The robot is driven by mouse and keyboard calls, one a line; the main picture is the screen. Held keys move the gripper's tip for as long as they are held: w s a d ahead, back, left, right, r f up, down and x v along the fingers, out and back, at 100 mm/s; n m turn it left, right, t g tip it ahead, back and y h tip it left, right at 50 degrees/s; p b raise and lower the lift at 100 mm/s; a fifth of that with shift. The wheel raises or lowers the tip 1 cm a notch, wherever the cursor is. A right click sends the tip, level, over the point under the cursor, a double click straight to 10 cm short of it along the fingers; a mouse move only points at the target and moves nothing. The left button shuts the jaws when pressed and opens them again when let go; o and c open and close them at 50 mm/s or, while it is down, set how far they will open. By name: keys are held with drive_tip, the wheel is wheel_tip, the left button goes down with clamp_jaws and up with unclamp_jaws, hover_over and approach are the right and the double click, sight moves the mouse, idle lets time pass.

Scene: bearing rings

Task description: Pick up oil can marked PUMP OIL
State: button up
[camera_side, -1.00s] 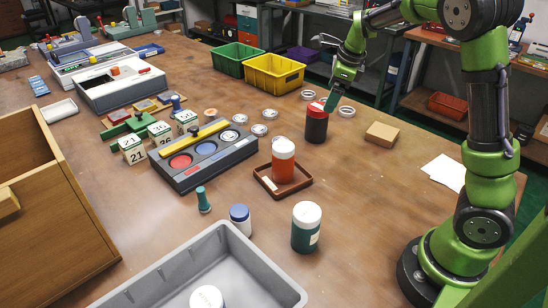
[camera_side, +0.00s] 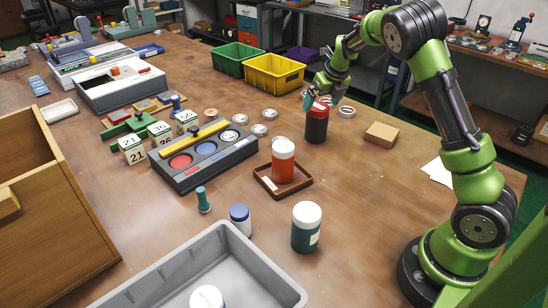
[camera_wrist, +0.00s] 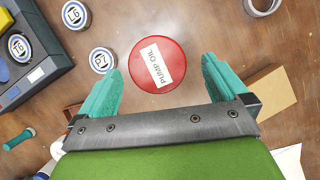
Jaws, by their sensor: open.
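The oil can is dark with a red lid and stands upright in the side view (camera_side: 316,126). In the wrist view its red lid (camera_wrist: 157,66) carries a white label reading PUMP OIL. My gripper (camera_wrist: 160,75) is open, with one teal finger to the left and one to the right of the lid. A gap shows between each finger and the lid. In the side view my gripper (camera_side: 314,95) is at the top of the can, and I cannot tell its exact height over it.
An orange jar with a white lid (camera_side: 283,161) stands on a brown tray (camera_side: 262,178) in front. The table right of the tray is clear.

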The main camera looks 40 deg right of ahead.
sight(316, 116)
drive_tip(key=shift+a+x, duration=0.2)
drive_tip(key=shift+x, duration=3.25)
drive_tip(key=shift+s, duration=0.1)
drive_tip(key=c, duration=1.4)
